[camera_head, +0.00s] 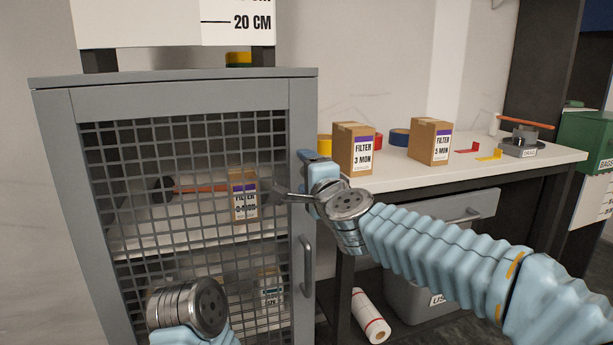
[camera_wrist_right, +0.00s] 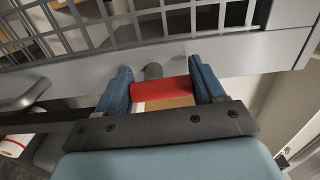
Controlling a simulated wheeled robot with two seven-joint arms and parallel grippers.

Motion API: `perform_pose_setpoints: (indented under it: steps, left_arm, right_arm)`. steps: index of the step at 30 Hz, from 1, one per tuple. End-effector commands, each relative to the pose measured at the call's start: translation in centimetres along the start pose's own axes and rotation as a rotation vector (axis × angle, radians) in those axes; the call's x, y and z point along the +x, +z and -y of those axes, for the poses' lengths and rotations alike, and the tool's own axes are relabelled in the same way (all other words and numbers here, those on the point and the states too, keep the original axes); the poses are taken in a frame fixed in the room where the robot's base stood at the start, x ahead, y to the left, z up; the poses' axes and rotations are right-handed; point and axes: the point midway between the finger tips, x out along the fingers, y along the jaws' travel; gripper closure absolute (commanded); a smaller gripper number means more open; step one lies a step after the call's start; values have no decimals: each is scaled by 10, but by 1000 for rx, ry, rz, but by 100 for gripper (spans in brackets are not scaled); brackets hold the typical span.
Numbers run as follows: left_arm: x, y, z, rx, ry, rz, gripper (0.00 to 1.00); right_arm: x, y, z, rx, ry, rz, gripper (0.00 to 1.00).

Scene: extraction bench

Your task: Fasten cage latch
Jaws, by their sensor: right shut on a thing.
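The grey cage (camera_head: 55,180) has a mesh door (camera_head: 190,95) that looks closed in its frame, with a bar handle (camera_head: 307,266) low on its right side. My right gripper (camera_head: 308,164) is at the door's right edge, above the handle. In the right wrist view its blue fingers (camera_wrist_right: 163,86) are shut on a red piece, which looks like the latch (camera_wrist_right: 163,91). A grey round peg (camera_wrist_right: 153,71) stands just beyond the red piece. In the head view the gripper and arm mostly hide the latch. My left arm's wrist shows at the bottom left; its fingers are out of frame.
Inside the cage, a filter box (camera_head: 243,195) stands on the shelf. On the bench (camera_head: 385,178) to the right are two filter boxes (camera_head: 353,148) (camera_head: 430,141) and tape rolls. A white roll (camera_head: 371,315) lies below the bench.

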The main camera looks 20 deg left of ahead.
Motion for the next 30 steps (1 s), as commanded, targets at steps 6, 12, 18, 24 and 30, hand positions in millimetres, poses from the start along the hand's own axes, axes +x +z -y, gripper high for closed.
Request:
perform_pose_setpoints:
  steps: [6,12,18,24,30]
  left_arm:
    - [1,0,0,0,0,0,100]
    - [1,0,0,0,0,0,100]
    - [1,0,0,0,0,0,100]
    - [1,0,0,0,0,0,100]
    - [1,0,0,0,0,0,100]
  right_arm:
    - [0,-2,0,40,0,-3,62]
    - [0,-2,0,48,0,-3,62]
    - [0,-2,0,48,1,-3,62]
    - [0,-2,0,46,1,-2,11]
    - [0,-1,0,46,1,-1,11]
